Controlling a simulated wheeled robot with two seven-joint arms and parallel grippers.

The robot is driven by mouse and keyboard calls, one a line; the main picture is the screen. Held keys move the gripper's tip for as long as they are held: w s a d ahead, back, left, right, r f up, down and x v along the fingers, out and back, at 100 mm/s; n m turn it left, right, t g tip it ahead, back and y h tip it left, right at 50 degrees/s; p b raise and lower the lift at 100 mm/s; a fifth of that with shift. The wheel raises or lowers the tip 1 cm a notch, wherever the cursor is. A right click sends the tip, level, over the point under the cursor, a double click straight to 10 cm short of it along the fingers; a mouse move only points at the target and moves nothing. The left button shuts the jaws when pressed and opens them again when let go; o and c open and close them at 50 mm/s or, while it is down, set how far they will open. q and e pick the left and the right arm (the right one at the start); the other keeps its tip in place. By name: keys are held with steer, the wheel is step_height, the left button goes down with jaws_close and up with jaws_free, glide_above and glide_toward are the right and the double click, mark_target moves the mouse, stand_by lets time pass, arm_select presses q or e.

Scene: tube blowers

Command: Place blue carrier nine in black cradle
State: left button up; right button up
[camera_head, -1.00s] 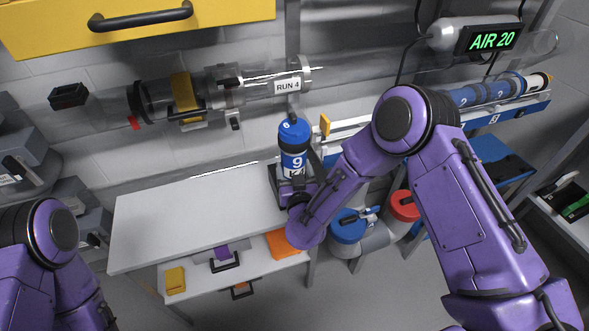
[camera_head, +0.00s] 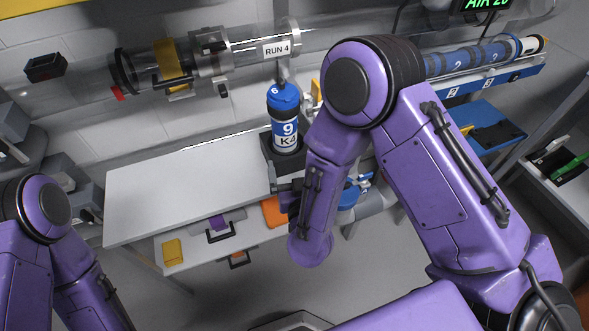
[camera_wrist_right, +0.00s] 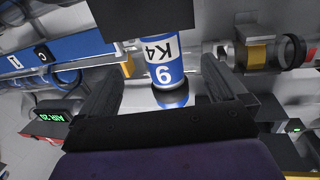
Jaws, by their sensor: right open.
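My right gripper (camera_head: 284,193) is just in front of the cradle, low and apart from the carrier. In the right wrist view, the open right gripper (camera_wrist_right: 160,82) has its fingers on either side of the carrier (camera_wrist_right: 162,48), with nothing gripped. My left arm shows at left, but its gripper is out of view.
The white table (camera_head: 180,195) is clear left of the cradle. A clear tube marked RUN 4 (camera_head: 276,49) runs above and behind. Blue racks with other carriers (camera_head: 480,57) are at right. A shelf (camera_head: 190,250) with coloured items sits below the table.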

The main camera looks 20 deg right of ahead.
steer(key=s+d+f+m+g, duration=0.1)
steer(key=s+d+f+g, duration=0.35)
steer(key=f, duration=0.35)
steer(key=s+d+f+g, duration=0.3)
steer(key=s+d+f, duration=0.1)
steer(key=s+f, duration=0.25)
steer(key=s+d+f+m+g, duration=0.1)
steer(key=s+d+f+g, duration=0.2)
steer(key=s, duration=0.4)
steer(key=s+d+f+m+g, duration=0.2)
steer(key=s+d+f+g, duration=0.1)
steer(key=s, duration=0.4)
step_height(320, 180, down, 2)
steer(key=shift+s+d+f+m+g+h, duration=0.1)
steer(key=shift+s+d+m+g+h, duration=0.25)
steer(key=shift+s+d, duration=0.1)
steer(key=shift+w, duration=0.15)
